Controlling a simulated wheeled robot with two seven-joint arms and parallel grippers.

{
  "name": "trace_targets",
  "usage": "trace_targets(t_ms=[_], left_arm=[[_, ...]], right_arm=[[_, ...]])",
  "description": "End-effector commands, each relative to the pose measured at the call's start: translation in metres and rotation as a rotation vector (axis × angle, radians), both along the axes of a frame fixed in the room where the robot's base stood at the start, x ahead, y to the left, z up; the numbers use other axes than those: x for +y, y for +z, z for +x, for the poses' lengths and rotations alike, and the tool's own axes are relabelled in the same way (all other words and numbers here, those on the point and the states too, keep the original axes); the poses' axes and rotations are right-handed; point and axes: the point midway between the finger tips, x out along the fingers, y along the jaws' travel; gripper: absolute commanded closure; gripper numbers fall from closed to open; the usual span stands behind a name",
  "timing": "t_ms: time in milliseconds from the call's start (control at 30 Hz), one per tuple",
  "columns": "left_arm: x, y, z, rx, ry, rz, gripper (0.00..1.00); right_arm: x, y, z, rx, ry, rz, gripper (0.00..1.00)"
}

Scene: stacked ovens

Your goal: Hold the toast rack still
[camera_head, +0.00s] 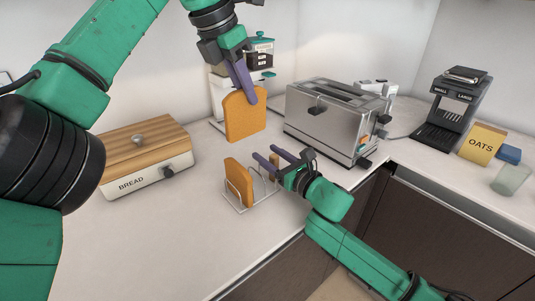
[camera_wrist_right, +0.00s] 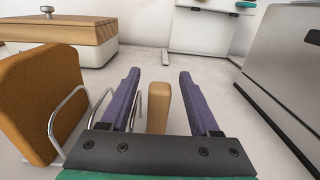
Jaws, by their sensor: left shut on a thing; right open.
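The wire toast rack (camera_head: 232,190) stands on the counter with one slice of toast (camera_head: 239,176) upright in its left part. The rack's wires (camera_wrist_right: 52,128) and that slice (camera_wrist_right: 32,95) also show at the left of the right wrist view. My right gripper (camera_head: 268,155) is open at the rack's right end. In the wrist view a pale wooden upright (camera_wrist_right: 158,105), seemingly the rack's handle, stands between its fingers with gaps on both sides. My left gripper (camera_head: 249,96) is shut on another toast slice (camera_head: 244,118), held upright above and behind the rack.
A steel toaster (camera_head: 330,122) stands right of the rack. A bread box (camera_head: 145,160) with a wooden lid is at the left. A coffee machine (camera_head: 452,110), an oats box (camera_head: 481,145) and a glass (camera_head: 510,179) stand further right. The counter in front of the rack is clear.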

Motion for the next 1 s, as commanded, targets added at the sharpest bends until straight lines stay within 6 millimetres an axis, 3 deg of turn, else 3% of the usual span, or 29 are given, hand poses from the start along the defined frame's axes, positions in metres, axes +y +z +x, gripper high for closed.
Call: trace_targets(t_ms=[333,367,500,533,833,1000], left_arm=[[0.000,0.000,0.000,0.000,0.000,0.000,1.00],[0.000,0.000,0.000,0.000,0.000,0.000,1.00],[0.000,0.000,0.000,0.000,0.000,0.000,1.00],[0.000,0.000,0.000,0.000,0.000,0.000,1.00],[-0.001,-0.003,-0.001,-0.008,0.056,-0.006,1.00],[-0.005,-0.017,-0.005,-0.057,0.350,-0.046,1.00]], right_arm=[[0.008,0.000,0.009,0.000,0.001,-0.001,0.38],[0.008,0.000,0.009,0.000,0.001,-0.001,0.41],[0.007,0.000,0.009,-0.001,0.001,-0.001,0.95],[0.007,0.000,0.009,-0.001,0.001,-0.001,1.00],[0.007,0.000,0.009,0.000,0.001,0.000,1.00],[0.007,0.000,0.009,0.000,0.001,0.000,1.00]])
